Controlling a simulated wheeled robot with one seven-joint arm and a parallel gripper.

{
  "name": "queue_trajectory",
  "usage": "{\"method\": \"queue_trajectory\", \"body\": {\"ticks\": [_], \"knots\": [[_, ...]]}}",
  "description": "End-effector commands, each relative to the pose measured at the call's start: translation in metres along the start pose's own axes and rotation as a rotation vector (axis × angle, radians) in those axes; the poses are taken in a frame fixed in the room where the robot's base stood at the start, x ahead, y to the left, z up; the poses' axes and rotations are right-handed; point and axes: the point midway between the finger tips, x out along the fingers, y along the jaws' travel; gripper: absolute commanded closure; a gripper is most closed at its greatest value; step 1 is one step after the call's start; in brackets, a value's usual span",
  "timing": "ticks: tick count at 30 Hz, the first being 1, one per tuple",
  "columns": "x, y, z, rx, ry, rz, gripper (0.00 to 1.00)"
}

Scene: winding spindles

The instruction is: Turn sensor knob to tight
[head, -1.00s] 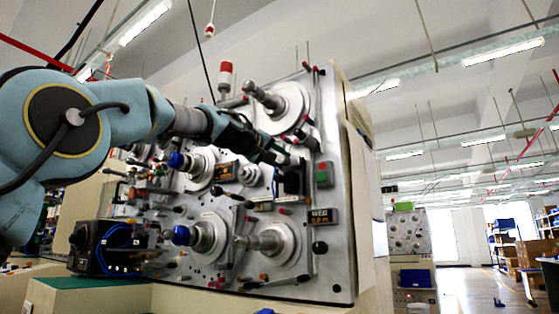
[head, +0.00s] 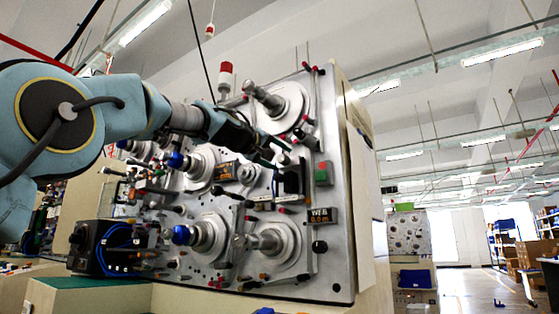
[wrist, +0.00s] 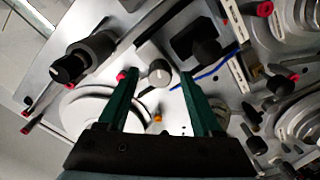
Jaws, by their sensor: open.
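A round grey knob (wrist: 159,73) with a pale mark on its face shows in the wrist view, on the metal panel between my fingertips; I take it for the sensor knob. My gripper (wrist: 158,75) is open, with one green finger on each side of the knob and gaps between. The fingers do not visibly touch it, and I cannot tell how far they are above the panel. In the head view my gripper (head: 277,153) is at the upper right of the winding machine panel (head: 335,130). The knob is not clearly made out there.
A black block (wrist: 195,40) stands right of the knob in the wrist view. A black-capped shaft (wrist: 70,68) projects at left. In the head view, blue-tipped spindles (head: 181,235) and a green button box (head: 322,173) sit on the panel. Open floor lies at far right.

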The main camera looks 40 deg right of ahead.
Motion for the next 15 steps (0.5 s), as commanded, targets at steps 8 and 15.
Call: {"method": "queue_trajectory", "body": {"ticks": [8,15], "knots": [[-0.054,-0.005,0.003,0.003,0.004,-0.003,0.33],[-0.090,-0.003,0.002,0.002,0.001,-0.002,0.33]]}}
